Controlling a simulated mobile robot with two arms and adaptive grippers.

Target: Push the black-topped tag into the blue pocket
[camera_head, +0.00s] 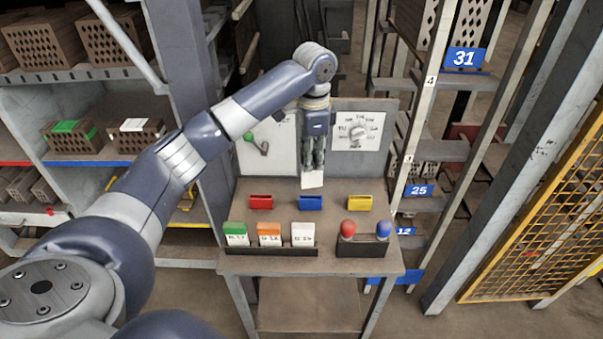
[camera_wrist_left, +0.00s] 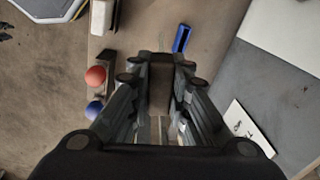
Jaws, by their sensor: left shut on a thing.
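My left gripper (camera_head: 312,167) is shut on a tag (camera_head: 312,180), whose white lower part hangs down below the fingertips. The pocket stands between the red and yellow pockets. In the left wrist view, the blue pocket (camera_wrist_left: 181,38) shows beyond the fingers (camera_wrist_left: 160,70). My right gripper is not in view.
A red pocket (camera_head: 261,202) and a yellow pocket (camera_head: 359,203) flank the blue one. In front are a rack (camera_head: 258,251) with green, orange and white-topped tags, and a holder (camera_head: 361,250) with red and blue balls. A dial panel (camera_head: 360,132) stands behind.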

